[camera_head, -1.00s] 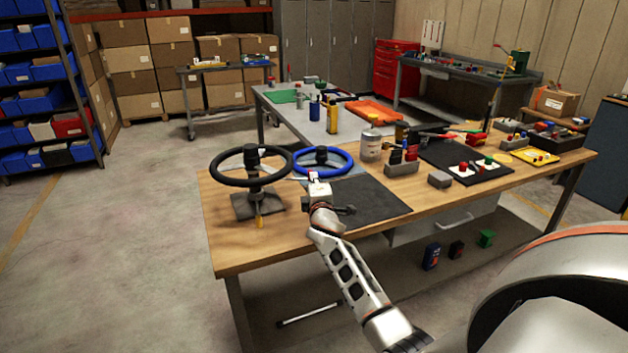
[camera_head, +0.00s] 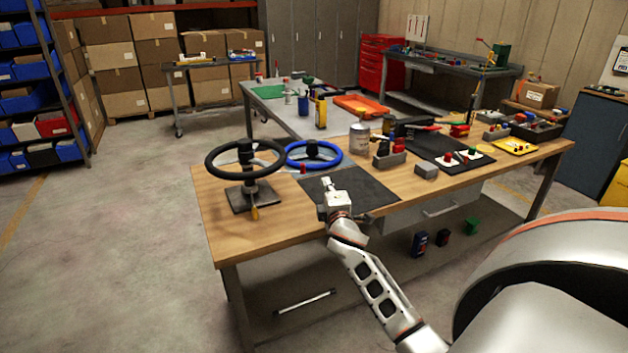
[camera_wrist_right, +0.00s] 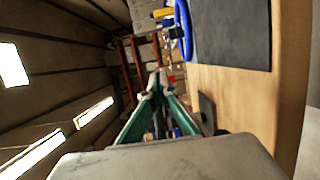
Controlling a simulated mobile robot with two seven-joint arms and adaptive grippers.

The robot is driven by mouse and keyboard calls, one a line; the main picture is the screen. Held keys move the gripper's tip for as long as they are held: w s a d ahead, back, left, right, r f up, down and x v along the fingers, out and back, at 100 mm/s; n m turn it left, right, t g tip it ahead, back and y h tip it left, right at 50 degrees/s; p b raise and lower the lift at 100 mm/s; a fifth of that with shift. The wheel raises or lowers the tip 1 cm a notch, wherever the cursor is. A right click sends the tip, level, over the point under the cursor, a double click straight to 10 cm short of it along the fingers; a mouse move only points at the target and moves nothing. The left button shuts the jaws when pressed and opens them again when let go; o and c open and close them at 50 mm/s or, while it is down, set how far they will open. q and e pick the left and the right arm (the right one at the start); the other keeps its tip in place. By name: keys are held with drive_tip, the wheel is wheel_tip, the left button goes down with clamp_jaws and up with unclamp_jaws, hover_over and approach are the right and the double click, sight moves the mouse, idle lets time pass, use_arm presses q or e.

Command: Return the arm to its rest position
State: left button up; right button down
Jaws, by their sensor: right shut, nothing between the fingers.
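My right gripper (camera_head: 328,184) is shut and empty. In the head view it is over the front part of the black mat (camera_head: 372,187) on the wooden workbench (camera_head: 290,229). In the right wrist view its fingers (camera_wrist_right: 157,82) meet at the tips with nothing between them. The wrist camera looks past the bench edge, with the black mat (camera_wrist_right: 231,35) at the upper right. My left gripper does not show in the head view.
A black steering wheel (camera_head: 245,160) on a stand is at the bench's left, with a blue wheel (camera_head: 314,154) behind the mat. A can (camera_head: 359,138) and grey blocks stand right of them. A white rod (camera_head: 304,302) lies below the bench. Floor at left is clear.

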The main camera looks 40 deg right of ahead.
drive_tip(key=shift+s+d+f, duration=0.1)
drive_tip(key=shift+s+d, duration=0.1)
drive_tip(key=shift+s, duration=0.35)
